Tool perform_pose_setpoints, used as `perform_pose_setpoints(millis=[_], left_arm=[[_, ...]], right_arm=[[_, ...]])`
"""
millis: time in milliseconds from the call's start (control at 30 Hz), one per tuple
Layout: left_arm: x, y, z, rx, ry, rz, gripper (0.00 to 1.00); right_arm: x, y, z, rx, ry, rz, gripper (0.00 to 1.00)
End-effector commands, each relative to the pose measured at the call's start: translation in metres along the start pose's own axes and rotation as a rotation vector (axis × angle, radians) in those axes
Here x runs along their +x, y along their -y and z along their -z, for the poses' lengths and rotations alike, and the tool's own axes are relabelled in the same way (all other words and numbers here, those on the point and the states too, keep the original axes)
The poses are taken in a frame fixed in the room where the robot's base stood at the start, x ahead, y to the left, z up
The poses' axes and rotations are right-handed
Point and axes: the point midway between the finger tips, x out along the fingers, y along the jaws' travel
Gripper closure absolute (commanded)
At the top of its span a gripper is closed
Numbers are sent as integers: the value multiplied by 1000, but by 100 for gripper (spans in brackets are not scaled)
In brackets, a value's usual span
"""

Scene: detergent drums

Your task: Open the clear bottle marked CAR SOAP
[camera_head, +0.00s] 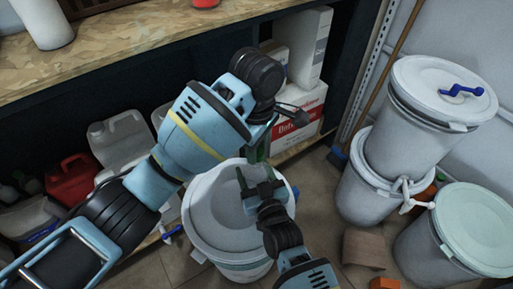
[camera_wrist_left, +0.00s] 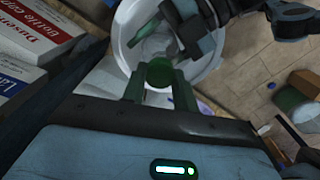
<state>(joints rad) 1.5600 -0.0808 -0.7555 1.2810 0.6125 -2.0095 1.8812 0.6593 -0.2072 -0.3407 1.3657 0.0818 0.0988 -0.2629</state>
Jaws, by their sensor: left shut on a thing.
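My left gripper (camera_head: 262,147) is shut on a round green cap (camera_wrist_left: 158,73), which shows between its two fingers in the left wrist view. The cap is above a white drum (camera_head: 205,235), which also shows in the left wrist view (camera_wrist_left: 216,62). No clear bottle body can be made out for sure, and no CAR SOAP label is readable. My right gripper (camera_head: 257,176) is just below the left one, over the drum. Its fingers point up and stand apart, with nothing clearly between them.
White boxes with red print (camera_head: 300,110) stand on the low shelf behind. A red jug (camera_head: 72,180) and a pale jug (camera_head: 120,142) are at left. Lidded drums, one stacked on another (camera_head: 440,90), stand at right. A wooden counter (camera_head: 110,45) runs along the back.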

Motion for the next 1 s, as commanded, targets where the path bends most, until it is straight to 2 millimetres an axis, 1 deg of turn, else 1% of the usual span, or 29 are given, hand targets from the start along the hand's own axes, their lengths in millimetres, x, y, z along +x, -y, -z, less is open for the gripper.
perform_pose_setpoints(millis=[433, 867, 1000], left_arm=[[-13, 0, 1, -2, -2, 1, 98], [-15, 0, 0, -1, -1, 1, 98], [-28, 0, 2, -1, -5, -2, 98]], right_arm=[[0, 0, -1, 0, 2, 0, 100], [0, 0, -1, 0, 2, 0, 100], [0, 0, -1, 0, 2, 0, 100]])
